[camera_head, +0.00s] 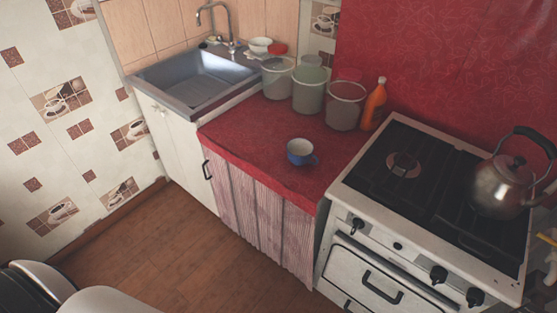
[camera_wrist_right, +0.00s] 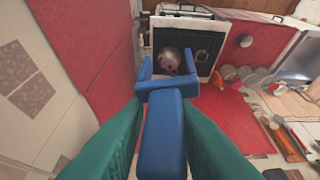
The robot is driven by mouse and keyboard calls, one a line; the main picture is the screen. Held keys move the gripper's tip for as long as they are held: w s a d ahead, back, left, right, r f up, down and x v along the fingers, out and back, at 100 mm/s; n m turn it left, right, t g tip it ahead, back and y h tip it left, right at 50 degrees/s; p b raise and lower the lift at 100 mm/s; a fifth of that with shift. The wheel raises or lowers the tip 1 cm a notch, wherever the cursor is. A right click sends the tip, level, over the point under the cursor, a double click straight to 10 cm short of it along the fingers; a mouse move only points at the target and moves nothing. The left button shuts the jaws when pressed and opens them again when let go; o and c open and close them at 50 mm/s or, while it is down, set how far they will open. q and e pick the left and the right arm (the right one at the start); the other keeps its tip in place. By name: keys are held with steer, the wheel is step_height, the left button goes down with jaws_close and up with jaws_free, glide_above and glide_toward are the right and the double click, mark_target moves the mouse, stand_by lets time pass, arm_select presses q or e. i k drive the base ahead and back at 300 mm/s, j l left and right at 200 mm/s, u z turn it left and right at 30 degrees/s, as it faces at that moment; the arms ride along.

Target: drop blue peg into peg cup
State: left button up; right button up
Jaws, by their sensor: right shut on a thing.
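The blue peg (camera_wrist_right: 160,140) is a long block with a wider forked end, shown in the right wrist view. My right gripper (camera_wrist_right: 160,125), with green fingers, is shut on it, one finger on each side. The forked end points away from the wrist camera, into open space. A small blue cup (camera_head: 300,152) with a pale inside stands upright on the red counter in the head view; it also shows small in the right wrist view (camera_wrist_right: 246,41). I cannot tell for sure that it is the peg cup. The peg is apart from it. My left gripper is in neither view.
The red counter (camera_head: 250,130) also holds several buckets (camera_head: 309,92) and an orange bottle (camera_head: 374,104) along the back. A stove (camera_head: 400,180) with a metal kettle (camera_head: 501,188) stands at the right. A sink (camera_head: 195,80) is at the left. The counter's front left is clear.

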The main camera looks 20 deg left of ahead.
mark_target(298, 155)
steer(key=j+u, duration=0.25)
steer(key=u, duration=0.15)
steer(key=j+u, duration=0.2)
steer(key=u, duration=0.15)
steer(key=j+u, duration=0.25)
steer(key=u, duration=0.15)
steer(key=i+j, duration=0.1)
steer(key=j, duration=0.4)
steer(key=i+z, duration=0.05)
